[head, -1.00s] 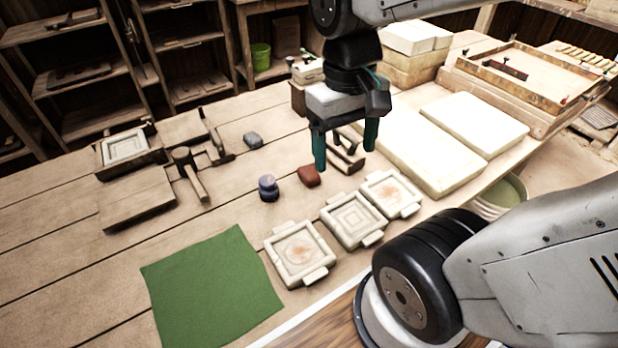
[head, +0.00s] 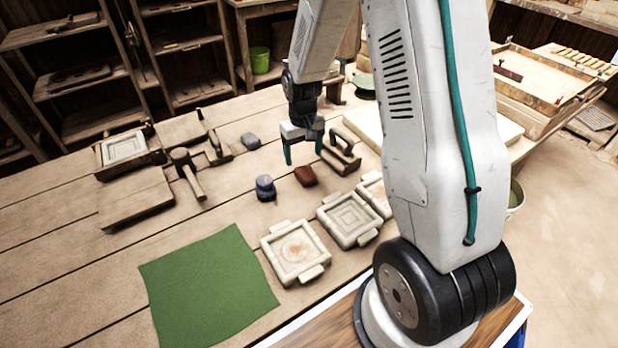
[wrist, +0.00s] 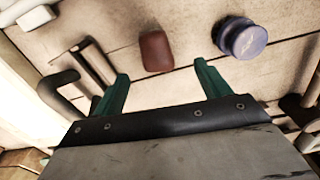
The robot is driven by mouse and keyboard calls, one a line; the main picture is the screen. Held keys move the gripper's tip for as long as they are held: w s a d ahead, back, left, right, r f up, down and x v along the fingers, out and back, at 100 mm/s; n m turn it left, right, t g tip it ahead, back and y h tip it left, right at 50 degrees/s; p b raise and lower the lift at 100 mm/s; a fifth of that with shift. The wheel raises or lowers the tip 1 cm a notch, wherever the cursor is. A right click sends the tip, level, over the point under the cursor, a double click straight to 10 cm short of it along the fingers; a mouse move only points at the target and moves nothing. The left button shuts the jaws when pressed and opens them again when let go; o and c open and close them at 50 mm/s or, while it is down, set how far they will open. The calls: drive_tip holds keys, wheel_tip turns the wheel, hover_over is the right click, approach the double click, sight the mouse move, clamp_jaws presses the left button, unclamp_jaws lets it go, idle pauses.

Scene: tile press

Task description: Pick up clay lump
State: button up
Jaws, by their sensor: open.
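A reddish-brown clay lump (head: 306,176) lies on the wooden table, just right of a dark blue round pot (head: 265,188). My gripper (head: 303,155) is open and empty, its teal fingers pointing down close to the lump on its far side in the head view. In the wrist view the clay lump (wrist: 156,51) shows whole, just beyond and between the fingertips of my gripper (wrist: 162,72). The fingers look apart from it. A grey lump (head: 251,140) lies farther back to the left.
A wooden handled tool (head: 341,155) stands close right of the gripper; it also shows in the wrist view (wrist: 95,62). Square moulds (head: 296,252) line the near side, beside a green cloth (head: 208,287). A mallet (head: 188,172) lies left. My arm hides part of the white slabs.

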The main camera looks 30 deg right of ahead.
sight(306, 176)
drive_tip(key=shift+w+a+f, duration=0.1)
drive_tip(key=shift+a+f, duration=0.05)
drive_tip(key=shift+f, duration=0.2)
drive_tip(key=f, duration=0.4)
drive_tip(key=d+f, duration=0.1)
drive_tip(key=f, duration=0.2)
drive_tip(key=shift+f, duration=0.1)
drive_tip(key=c, duration=1.2)
